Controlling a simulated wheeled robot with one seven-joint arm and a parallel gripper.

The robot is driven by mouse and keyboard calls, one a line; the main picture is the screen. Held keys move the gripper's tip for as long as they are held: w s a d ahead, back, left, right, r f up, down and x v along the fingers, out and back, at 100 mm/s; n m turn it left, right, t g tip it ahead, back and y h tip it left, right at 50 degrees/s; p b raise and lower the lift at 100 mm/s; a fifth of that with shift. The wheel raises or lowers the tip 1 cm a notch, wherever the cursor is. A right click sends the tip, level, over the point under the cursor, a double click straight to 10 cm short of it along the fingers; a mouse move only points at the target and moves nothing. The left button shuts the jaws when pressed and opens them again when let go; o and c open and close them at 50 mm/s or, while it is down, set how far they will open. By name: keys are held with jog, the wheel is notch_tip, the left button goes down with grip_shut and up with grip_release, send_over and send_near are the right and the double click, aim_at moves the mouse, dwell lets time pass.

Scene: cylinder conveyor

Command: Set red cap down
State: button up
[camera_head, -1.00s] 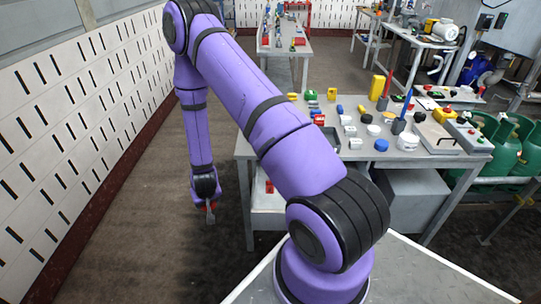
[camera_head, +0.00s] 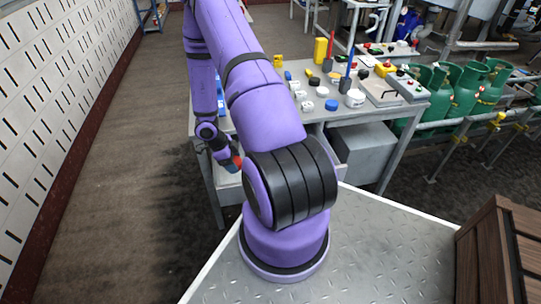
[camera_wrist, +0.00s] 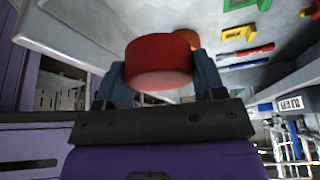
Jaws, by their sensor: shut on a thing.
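The red cap (camera_wrist: 160,62) is a short red cylinder. In the wrist view it sits between the two blue-grey fingers of my gripper (camera_wrist: 162,75), which is shut on it. In the head view my gripper (camera_head: 232,162) is at the left end of the grey table (camera_head: 378,118), beside its edge and below the level of its top. Only a small red patch of the cap shows there.
The table top holds a blue cap (camera_head: 331,105), a white jar (camera_head: 355,98), a yellow block (camera_head: 320,50) and several other small parts. A wooden crate (camera_head: 500,255) stands at the lower right. Green gas cylinders (camera_head: 465,90) stand right of the table. The floor at left is clear.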

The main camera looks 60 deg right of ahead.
aim_at(237, 180)
jog(key=shift+s+f, duration=0.15)
jog(key=shift+f, duration=0.05)
jog(key=shift+m, duration=0.3)
notch_tip(237, 180, down, 10)
jog(key=shift+r, duration=0.2)
jog(key=shift+f, duration=0.25)
